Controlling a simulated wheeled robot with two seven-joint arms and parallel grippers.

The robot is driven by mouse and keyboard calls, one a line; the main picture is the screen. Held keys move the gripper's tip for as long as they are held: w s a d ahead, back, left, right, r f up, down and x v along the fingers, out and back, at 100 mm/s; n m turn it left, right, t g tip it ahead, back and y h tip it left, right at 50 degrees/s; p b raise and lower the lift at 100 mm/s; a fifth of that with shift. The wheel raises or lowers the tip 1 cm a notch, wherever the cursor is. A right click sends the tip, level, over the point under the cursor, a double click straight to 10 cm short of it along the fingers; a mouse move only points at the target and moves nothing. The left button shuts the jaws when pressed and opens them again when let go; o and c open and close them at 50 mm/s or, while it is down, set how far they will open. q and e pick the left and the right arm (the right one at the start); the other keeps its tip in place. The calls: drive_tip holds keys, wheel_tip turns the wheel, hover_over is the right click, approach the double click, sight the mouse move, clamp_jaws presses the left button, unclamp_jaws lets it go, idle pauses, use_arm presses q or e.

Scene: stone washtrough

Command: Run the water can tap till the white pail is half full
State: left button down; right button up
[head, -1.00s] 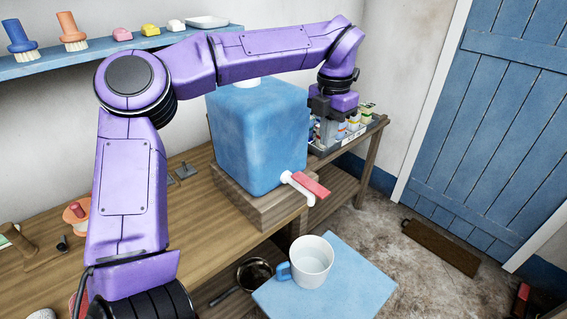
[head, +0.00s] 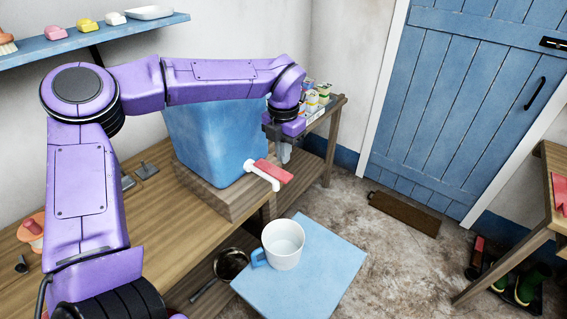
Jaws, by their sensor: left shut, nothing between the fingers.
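The blue water can (head: 215,140) stands on a wooden block (head: 205,190) on the bench. Its tap has a white spout (head: 262,175) and a red lever (head: 273,171) that points outward to the right. I see no stream from the spout. The white pail (head: 284,250), with a blue handle, stands upright on a blue stand in front of and below the tap. Its inside looks pale, and I cannot tell a water level. My left gripper (head: 284,162) is shut and empty, pointing down just beyond the lever. I cannot tell if they touch. My right gripper is out of view.
The blue stand top (head: 325,265) has free room around the pail. A dark pan (head: 231,264) lies left of it. Small bottles (head: 316,95) stand on the bench behind my gripper. A second table (head: 552,165) is at the right edge. The floor between is mostly clear.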

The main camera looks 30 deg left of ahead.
sight(283, 175)
use_arm(q)
wheel_tip(283, 175, down, 5)
drive_tip(key=shift+r+p, duration=0.2)
drive_tip(key=shift+p, duration=0.35)
